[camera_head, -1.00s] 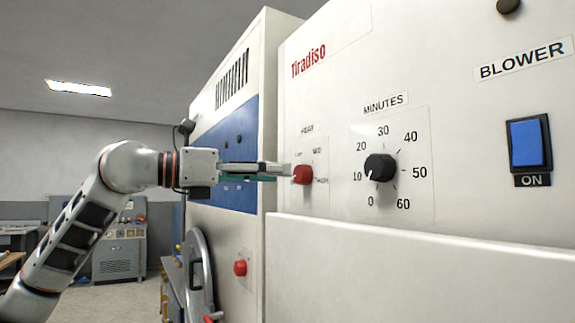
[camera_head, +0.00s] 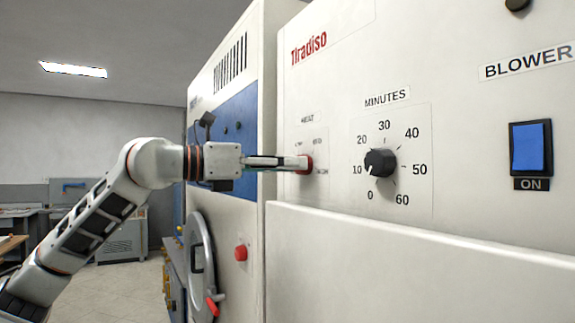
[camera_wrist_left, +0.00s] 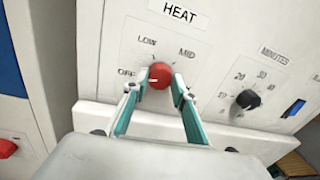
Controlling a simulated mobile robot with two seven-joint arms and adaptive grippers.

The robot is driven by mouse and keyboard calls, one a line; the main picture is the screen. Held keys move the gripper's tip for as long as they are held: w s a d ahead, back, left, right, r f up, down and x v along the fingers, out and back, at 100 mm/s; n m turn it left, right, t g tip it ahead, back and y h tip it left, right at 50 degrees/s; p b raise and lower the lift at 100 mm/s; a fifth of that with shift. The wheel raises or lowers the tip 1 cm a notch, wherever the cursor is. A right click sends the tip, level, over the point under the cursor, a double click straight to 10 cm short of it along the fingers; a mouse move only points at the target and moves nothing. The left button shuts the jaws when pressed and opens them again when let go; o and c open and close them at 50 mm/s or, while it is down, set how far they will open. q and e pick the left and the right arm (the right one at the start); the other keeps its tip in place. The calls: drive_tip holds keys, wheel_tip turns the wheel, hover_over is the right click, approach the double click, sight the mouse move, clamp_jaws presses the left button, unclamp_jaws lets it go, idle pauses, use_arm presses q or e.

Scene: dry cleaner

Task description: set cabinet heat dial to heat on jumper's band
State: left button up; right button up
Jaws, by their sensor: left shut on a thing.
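The red heat dial (camera_head: 308,163) is on the cream cabinet front, under a small HEAT label. In the left wrist view the red heat dial (camera_wrist_left: 160,75) sits between my left gripper's fingertips, with OFF, LOW and MID printed around it. A small white mark on the dial's left side faces the OFF side. My left gripper (camera_head: 300,163) is shut on the dial; its fingers (camera_wrist_left: 157,92) touch it from both sides. The fingers cover the lower right of the scale. The jumper and any band on it are not in view. My right gripper is not in view.
A black MINUTES dial (camera_head: 380,163) is right of the heat dial, and a blue BLOWER switch (camera_head: 531,148) marked ON is further right. A ledge (camera_head: 420,235) juts out below the dials. A red button (camera_head: 241,253) is on the neighbouring machine.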

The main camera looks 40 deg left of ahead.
use_arm(q)
drive_tip(key=shift+m, duration=0.3)
drive_tip(key=m+y, duration=0.1)
drive_tip(key=m, duration=0.7)
drive_tip(key=m+y+b, duration=0.1)
drive_tip(key=m, duration=0.8)
drive_tip(key=m+b, duration=0.1)
drive_tip(key=m, duration=0.7)
drive_tip(key=shift+d+y, duration=0.25)
drive_tip(key=shift+y, duration=0.15)
drive_tip(key=shift+m, duration=0.4)
drive_tip(key=o, duration=1.1)
drive_tip(key=shift+s, duration=0.1)
